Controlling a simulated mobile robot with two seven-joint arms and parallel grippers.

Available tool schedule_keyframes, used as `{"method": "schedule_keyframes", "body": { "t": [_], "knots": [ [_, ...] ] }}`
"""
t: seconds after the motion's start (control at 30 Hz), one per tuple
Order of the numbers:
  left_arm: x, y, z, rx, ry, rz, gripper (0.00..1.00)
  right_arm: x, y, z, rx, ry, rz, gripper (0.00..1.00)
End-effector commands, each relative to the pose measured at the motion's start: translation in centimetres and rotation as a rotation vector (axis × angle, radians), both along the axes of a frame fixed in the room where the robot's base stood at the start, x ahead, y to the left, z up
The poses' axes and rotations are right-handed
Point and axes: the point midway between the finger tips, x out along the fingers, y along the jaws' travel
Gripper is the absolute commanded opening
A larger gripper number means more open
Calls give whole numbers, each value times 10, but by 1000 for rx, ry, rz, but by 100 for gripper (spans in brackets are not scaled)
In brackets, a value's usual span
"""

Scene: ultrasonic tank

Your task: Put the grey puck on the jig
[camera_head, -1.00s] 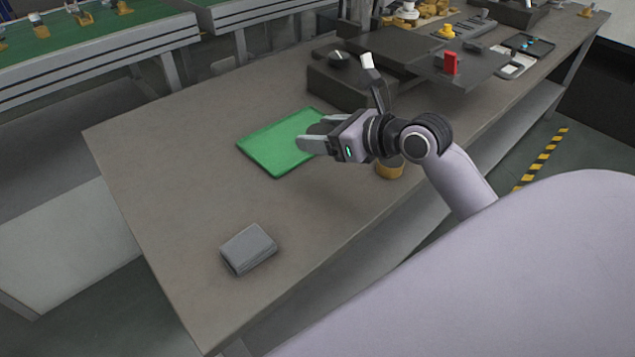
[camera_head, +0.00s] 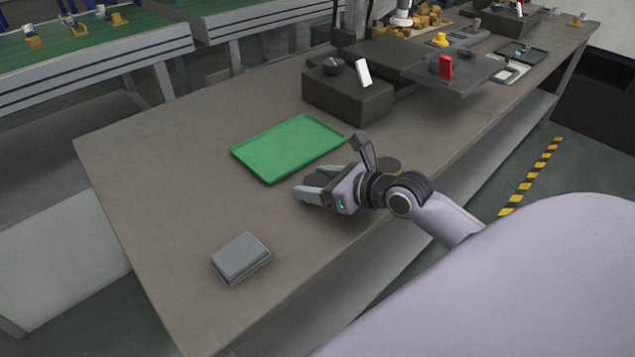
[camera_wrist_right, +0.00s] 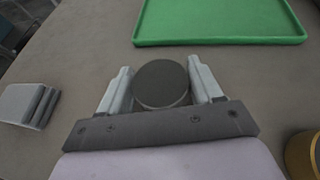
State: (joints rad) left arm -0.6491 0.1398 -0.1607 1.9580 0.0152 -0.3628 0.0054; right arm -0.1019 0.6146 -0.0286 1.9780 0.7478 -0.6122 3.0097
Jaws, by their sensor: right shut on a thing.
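My right gripper (camera_head: 312,190) is shut on the grey puck (camera_wrist_right: 161,84). In the right wrist view the puck is a dark grey disc between the two pale fingers, flat side up. In the head view the fingers and hand largely hide the puck (camera_head: 318,181). The gripper is over the table, just in front of the green tray's near edge. I cannot tell whether the puck touches the table. I cannot pick out a jig for certain in these frames. My left gripper is not in view.
A green tray (camera_head: 262,168) lies empty behind the gripper. A layered grey square piece (camera_head: 240,259) lies toward the front left. A tan cylinder (camera_wrist_right: 303,156) stands right of the gripper. A dark box (camera_head: 345,97) stands behind. The table's left part (camera_head: 150,175) is clear.

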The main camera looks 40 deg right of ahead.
Motion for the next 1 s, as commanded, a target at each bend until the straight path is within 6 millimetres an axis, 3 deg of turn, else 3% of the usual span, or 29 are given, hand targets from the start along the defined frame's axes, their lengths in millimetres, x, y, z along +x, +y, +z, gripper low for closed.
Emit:
{"method": "schedule_keyframes", "body": {
  "t": [0.1, 0.13, 0.2, 0.6, 1.0],
  "knots": [
    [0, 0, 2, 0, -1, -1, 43, 0, 0, -1, 2, -1, -1, 26],
    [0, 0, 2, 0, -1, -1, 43, 0, 0, -2, 1, 0, 0, 71],
    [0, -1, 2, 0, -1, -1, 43, 0, 0, -2, 1, 0, 0, 90],
    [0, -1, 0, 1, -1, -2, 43, -1, -1, 1, -1, 0, 0, 90],
    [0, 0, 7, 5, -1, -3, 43, -48, -16, 21, 1, 4, 0, 90]
  ]
}}
